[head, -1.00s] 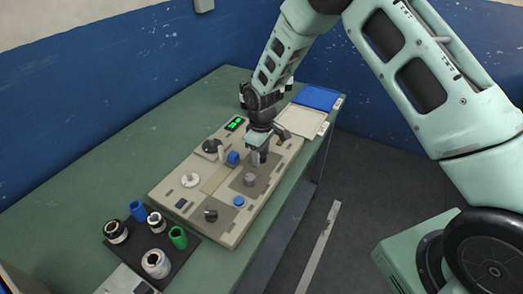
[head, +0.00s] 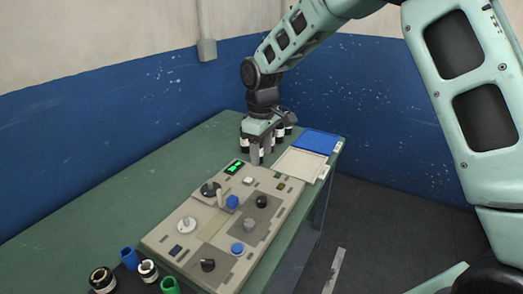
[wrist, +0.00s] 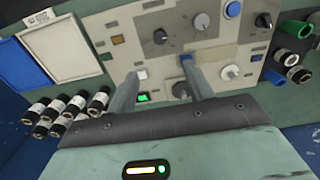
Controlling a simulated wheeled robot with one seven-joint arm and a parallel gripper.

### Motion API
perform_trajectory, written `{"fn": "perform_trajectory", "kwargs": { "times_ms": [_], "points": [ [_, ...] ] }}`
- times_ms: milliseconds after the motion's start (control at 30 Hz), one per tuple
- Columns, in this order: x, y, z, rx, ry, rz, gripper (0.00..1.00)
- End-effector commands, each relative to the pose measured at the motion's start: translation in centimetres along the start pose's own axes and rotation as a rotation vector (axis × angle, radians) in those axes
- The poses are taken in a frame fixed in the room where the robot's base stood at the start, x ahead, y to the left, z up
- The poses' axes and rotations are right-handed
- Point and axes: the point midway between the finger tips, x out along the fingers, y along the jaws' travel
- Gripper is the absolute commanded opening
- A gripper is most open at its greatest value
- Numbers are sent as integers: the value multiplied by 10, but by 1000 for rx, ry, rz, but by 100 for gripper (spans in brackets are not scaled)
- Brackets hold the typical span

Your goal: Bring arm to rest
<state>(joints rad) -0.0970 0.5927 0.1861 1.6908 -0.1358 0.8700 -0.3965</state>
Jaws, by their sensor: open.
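My gripper (head: 257,158) is open and empty in the head view. It hangs fingers down above the far end of the beige control panel (head: 188,244), near its green-lit display (head: 234,167). In the wrist view my gripper's two fingers (wrist: 160,82) are apart with nothing between them. The control panel (wrist: 205,45) lies beyond the fingertips there, with knobs, a blue knob and a lit green display (wrist: 143,97). I cannot tell from the views whether a fingertip touches the panel.
Dark rolls with white bands (wrist: 65,115) stand or lie in a group behind my gripper. A white tray (head: 301,165) and a blue tray (head: 317,143) are at the table's far right. Loose cylinders (head: 148,270) sit at the near left. The green table (head: 150,190) is clear left of the panel.

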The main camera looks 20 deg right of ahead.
Motion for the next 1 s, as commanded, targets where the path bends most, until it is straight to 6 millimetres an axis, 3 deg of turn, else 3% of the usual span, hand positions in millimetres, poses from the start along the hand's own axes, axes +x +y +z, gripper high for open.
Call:
{"fn": "perform_trajectory", "kwargs": {
  "times_ms": [567,633,733,833,1000],
  "points": [
    [-7,0,0,-1,0,0,52],
    [-10,-9,1,-3,4,-2,52],
    [-19,-38,8,-4,13,-14,52],
    [-33,-86,23,-5,26,-31,52],
    [-48,-175,75,5,37,-54,52]
  ]
}}
